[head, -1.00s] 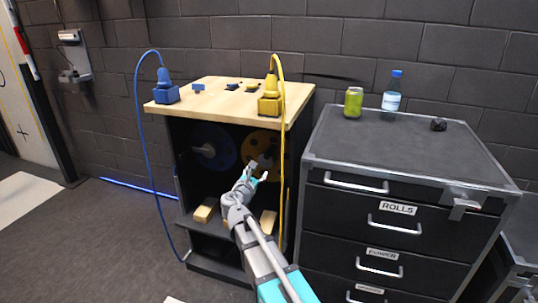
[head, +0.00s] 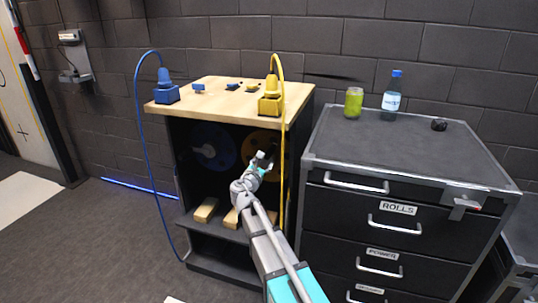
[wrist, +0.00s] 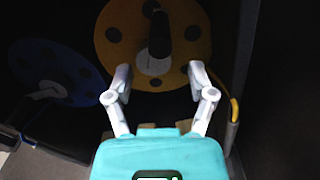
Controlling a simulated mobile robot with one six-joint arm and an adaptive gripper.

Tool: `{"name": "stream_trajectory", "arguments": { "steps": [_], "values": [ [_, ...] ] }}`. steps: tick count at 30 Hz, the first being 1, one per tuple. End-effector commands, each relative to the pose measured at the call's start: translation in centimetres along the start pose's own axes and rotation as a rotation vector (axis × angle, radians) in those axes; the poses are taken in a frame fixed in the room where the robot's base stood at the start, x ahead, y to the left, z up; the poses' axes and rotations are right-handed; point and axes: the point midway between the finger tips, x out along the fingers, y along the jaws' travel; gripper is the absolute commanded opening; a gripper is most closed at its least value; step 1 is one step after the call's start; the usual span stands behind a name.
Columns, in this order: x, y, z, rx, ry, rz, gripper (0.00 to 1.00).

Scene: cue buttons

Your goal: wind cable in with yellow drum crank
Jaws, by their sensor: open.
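The yellow drum (head: 258,146) is mounted inside the dark cabinet, right of the blue drum (head: 215,147). In the wrist view the yellow drum (wrist: 118,38) is a flat disc with dark holes. A dark crank handle (wrist: 159,35) sticks out near its top, above a pale hub (wrist: 154,62). My gripper (wrist: 158,78) is open in front of the lower part of the drum, fingers either side of the hub and below the handle, holding nothing. In the head view my gripper (head: 263,160) partly hides the yellow drum. The yellow cable (head: 283,150) hangs at the cabinet's right side from a yellow plug (head: 269,104).
The wooden cabinet top (head: 225,100) overhangs the drums. Wooden blocks (head: 206,210) lie on the shelf below. The cabinet's right wall (wrist: 240,60) stands close beside the drum. A grey drawer unit (head: 400,150) stands to the right with a can (head: 353,103) and bottle (head: 391,100).

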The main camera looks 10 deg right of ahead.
Motion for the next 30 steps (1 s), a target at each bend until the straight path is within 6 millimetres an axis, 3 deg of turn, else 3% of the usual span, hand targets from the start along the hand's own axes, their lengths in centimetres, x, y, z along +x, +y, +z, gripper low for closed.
{"name": "stream_trajectory", "arguments": {
  "steps": [6,13,19,29,30],
  "values": [
    [3.7,0.1,0.0,0.0,0.0,-0.001,0.71],
    [6.4,0.1,0.0,0.0,0.0,0.0,0.71],
    [7.4,0.1,0.0,0.0,0.0,0.0,0.71],
    [7.5,0.0,0.0,0.0,0.0,0.001,0.71],
    [7.5,0.0,0.0,0.0,0.0,0.001,0.67]
  ]
}}
